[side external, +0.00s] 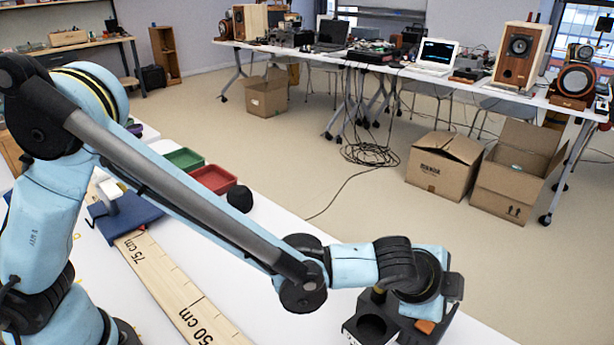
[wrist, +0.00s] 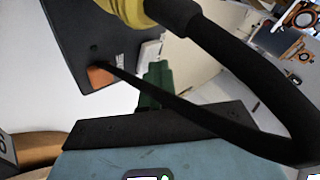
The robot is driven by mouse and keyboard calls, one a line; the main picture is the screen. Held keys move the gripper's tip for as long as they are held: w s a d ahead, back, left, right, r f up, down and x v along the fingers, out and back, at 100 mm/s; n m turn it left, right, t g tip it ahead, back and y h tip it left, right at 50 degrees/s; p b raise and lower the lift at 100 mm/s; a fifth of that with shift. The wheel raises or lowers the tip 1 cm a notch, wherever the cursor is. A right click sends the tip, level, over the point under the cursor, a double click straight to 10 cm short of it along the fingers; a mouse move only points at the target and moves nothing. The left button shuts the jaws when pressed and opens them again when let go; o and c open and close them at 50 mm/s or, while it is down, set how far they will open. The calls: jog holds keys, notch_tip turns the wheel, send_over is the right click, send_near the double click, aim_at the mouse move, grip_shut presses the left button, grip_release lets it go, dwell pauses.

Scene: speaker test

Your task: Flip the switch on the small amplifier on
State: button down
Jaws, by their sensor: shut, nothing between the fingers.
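A small dark box with an orange patch, seemingly the amplifier (side external: 442,327), stands at the near edge of the white table in the side view. In the wrist view the dark box (wrist: 75,40) fills the upper left, with its orange patch (wrist: 101,77) at the lower edge. My gripper (side external: 453,287) is just above the box in the side view, shut and empty; its fingers are not clearly seen there. In the wrist view a thin black tapering piece ends beside the orange patch; whether it touches is unclear. The switch's position cannot be told.
A dark block with a round recess (side external: 370,327) stands left of the box. A wooden ruler (side external: 180,290), green tray (side external: 184,159), red tray (side external: 212,179) and black round object (side external: 240,198) lie farther left. A yellow part (wrist: 130,10) and black curved piece (wrist: 245,85) crowd the wrist view.

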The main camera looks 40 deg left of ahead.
jog(key=shift+a+f, duration=0.25)
jog(key=shift+f, duration=0.25)
dwell(0.6)
jog(key=shift+r, duration=0.15)
jog(key=shift+r, duration=0.35)
jog(key=shift+d+r, duration=0.1)
jog(key=shift+r, duration=0.05)
jog(key=shift+d+r, duration=0.2)
jog(key=shift+r, duration=1.05)
jog(key=shift+d+r, duration=0.2)
jog(key=shift+r, duration=1)
